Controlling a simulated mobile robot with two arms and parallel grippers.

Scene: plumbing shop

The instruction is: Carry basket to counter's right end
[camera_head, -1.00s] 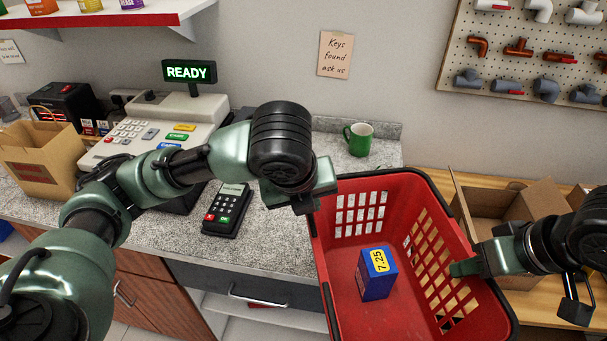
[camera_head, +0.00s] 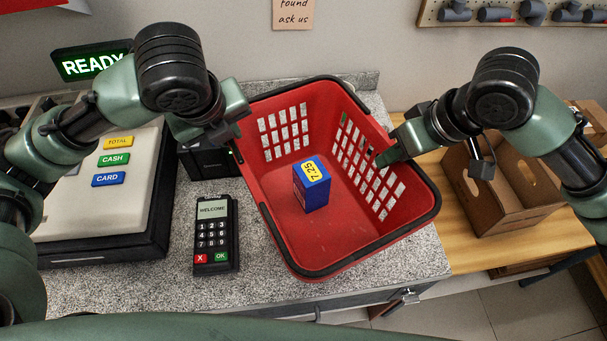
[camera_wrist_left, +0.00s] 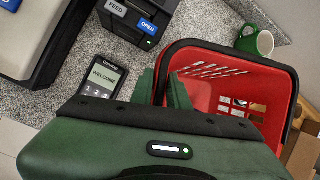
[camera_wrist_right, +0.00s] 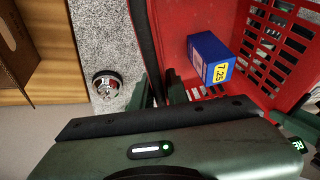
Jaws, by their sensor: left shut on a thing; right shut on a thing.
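The red basket (camera_head: 300,240) is over the right part of the speckled grey counter (camera_head: 255,291) in the head view; I cannot tell whether it touches the counter. A blue box (camera_head: 312,187) with a yellow 7.25 label lies inside it. My left gripper (camera_head: 236,122) is shut on the basket's left rim. My right gripper (camera_head: 388,157) is shut on its right rim. The basket also shows in the left wrist view (camera_wrist_left: 215,95) and, with the blue box (camera_wrist_right: 208,58), in the right wrist view.
A card terminal (camera_head: 212,235) lies left of the basket, near the register (camera_head: 110,205). A wooden surface with an open cardboard box (camera_head: 500,195) adjoins the counter's right end. A green mug (camera_wrist_left: 256,40) stands behind the basket in the left wrist view.

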